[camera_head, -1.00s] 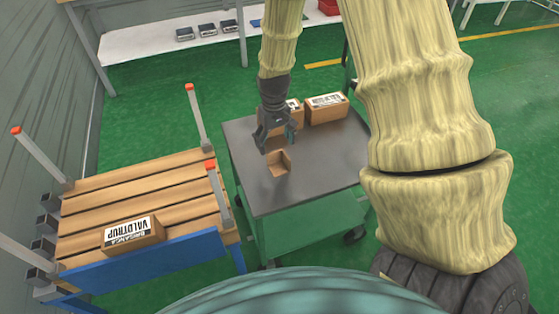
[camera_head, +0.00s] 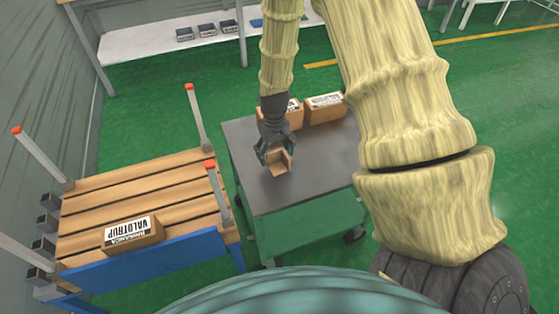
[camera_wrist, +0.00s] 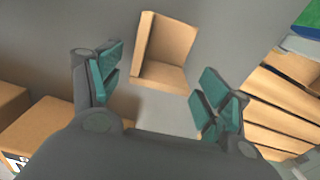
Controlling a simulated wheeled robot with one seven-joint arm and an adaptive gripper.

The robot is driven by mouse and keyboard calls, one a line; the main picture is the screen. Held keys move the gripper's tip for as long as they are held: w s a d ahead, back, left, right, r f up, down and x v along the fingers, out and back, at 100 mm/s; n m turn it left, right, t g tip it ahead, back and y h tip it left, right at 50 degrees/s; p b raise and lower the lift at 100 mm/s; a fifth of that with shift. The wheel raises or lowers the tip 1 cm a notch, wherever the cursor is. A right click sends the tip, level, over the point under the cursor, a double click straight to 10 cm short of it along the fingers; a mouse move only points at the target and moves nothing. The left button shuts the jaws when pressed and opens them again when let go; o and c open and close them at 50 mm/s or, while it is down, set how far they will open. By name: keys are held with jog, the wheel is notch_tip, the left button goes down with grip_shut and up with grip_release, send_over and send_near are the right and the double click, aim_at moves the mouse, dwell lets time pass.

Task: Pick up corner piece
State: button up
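The corner piece (camera_head: 278,161) is a small tan open-sided cardboard corner on the dark grey top of the green cart (camera_head: 262,193). In the wrist view the corner piece (camera_wrist: 166,52) lies ahead of and between the fingers, nearer the left finger. My gripper (camera_head: 275,153) is above the cart top, right at the corner piece in the head view. In the wrist view my gripper (camera_wrist: 160,95) is open, its teal finger pads wide apart with nothing between them. I cannot tell whether a finger touches the piece.
Two cardboard boxes stand at the cart's back edge, one (camera_head: 325,107) clear and one (camera_head: 294,112) partly behind my gripper. A slatted wooden pallet (camera_head: 150,178) with orange-tipped posts stands left of the cart and holds a labelled box (camera_head: 132,235). The cart's front right is clear.

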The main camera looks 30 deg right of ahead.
grip_shut()
jog(key=shift+r, duration=0.1)
dwell(0.3)
